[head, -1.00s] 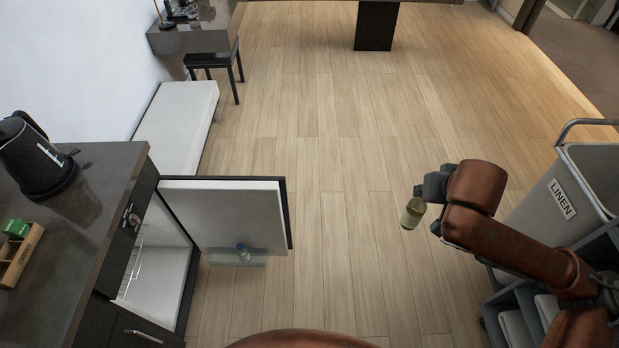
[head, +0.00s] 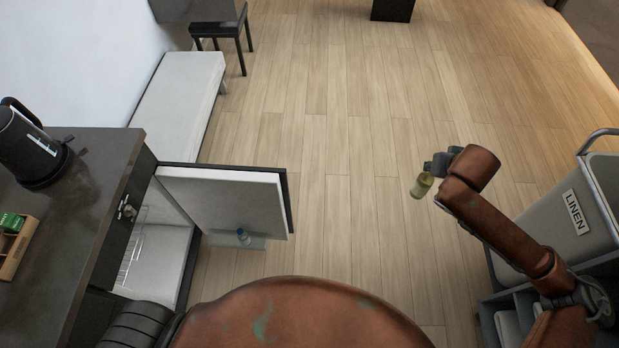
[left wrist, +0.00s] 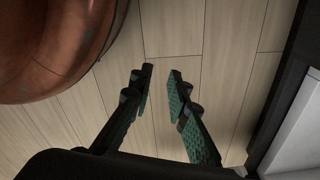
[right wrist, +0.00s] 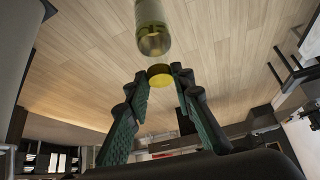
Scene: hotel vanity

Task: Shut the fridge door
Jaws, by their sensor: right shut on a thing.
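The fridge door (head: 225,200) stands wide open in the head view, its pale inner side facing me. The fridge interior (head: 155,262) shows below the counter. My right gripper (right wrist: 159,75) is shut on a small yellow-green bottle (right wrist: 152,28), held over open floor well right of the door; the bottle also shows in the head view (head: 421,186). My left gripper (left wrist: 161,74) is open and empty above the floor in the left wrist view; a dark edge and pale panel lie to its right.
A dark counter (head: 75,235) at the left carries a kettle (head: 32,150) and a wooden box (head: 14,246). A white bench (head: 180,95) stands behind the door. A linen cart (head: 560,225) is at the right. The floor (head: 335,175) between is clear.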

